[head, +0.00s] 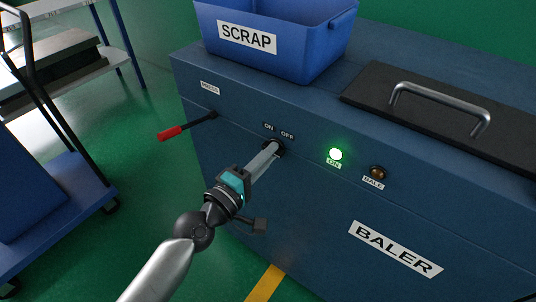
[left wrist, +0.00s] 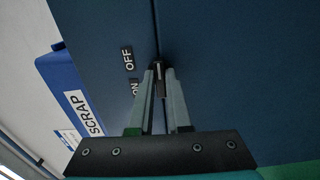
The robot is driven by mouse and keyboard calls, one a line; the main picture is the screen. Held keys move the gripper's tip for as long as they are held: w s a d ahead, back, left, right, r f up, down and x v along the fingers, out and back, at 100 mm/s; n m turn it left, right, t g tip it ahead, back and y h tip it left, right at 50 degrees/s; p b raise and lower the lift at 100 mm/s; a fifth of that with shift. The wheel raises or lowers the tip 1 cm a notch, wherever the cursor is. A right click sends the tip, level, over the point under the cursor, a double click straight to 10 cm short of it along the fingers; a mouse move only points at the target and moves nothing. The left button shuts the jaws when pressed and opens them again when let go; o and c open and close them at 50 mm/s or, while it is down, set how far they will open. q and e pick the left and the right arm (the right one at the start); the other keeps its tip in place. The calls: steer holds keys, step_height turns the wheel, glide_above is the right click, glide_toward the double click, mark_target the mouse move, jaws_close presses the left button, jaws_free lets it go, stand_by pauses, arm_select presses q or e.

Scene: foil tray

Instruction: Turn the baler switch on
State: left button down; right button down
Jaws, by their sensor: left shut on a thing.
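The baler (head: 300,215) is a dark blue cabinet with a white BALER label. Its switch (head: 279,147) sits on the front under the ON and OFF labels, mostly hidden by my left gripper (head: 274,150). In the left wrist view the dark switch knob (left wrist: 158,68) shows between the fingertips of my left gripper (left wrist: 160,78), which is shut on it. A green lamp (head: 335,154) with an ON label glows to the right of the switch. My right gripper is in neither view.
A red-tipped press lever (head: 172,132) sticks out left of the switch. A blue SCRAP bin (head: 290,45) and a black lid (head: 440,110) with a metal handle are on top. A bale button (head: 377,173) is right of the lamp. A blue cart (head: 50,210) stands at left.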

arm_select(q)
steer(key=c, duration=0.9)
jaws_free()
steer(key=shift+o, duration=0.2)
steer(key=shift+s, duration=0.1)
steer(key=b+v, duration=0.1)
steer(key=v, duration=1.4)
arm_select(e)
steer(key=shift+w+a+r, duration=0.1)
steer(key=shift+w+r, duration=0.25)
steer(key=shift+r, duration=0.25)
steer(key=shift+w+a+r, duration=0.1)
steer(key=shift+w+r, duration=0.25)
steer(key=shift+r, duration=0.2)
arm_select(q)
steer(key=shift+a, duration=0.1)
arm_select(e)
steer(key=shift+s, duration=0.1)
